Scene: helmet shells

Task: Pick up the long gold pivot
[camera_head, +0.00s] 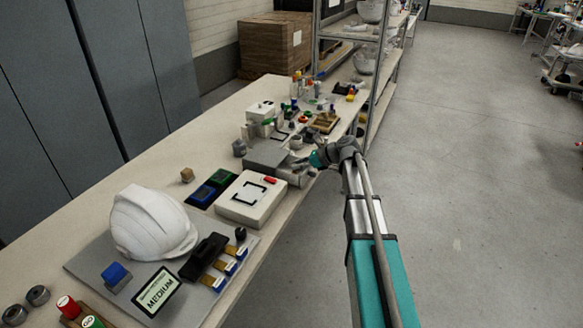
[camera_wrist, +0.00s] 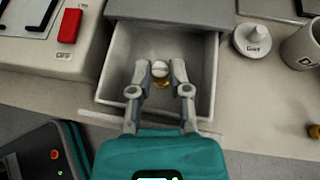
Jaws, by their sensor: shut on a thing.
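My gripper (camera_wrist: 160,74) reaches into an open grey drawer (camera_wrist: 207,85) in the wrist view. Its two fingers are shut on a gold piece, the gold pivot (camera_wrist: 160,86), which has a pale, slotted round top between the fingertips. Its length cannot be told from this angle. In the head view my gripper (camera_head: 303,162) is at the open drawer on the table's right edge; the pivot is too small to make out there.
A white box with a red OFF switch (camera_wrist: 70,25) stands left of the drawer. A pale knobbed piece (camera_wrist: 253,40) and a grey cup (camera_wrist: 303,47) stand to its right. A white helmet (camera_head: 150,222) rests on the near table.

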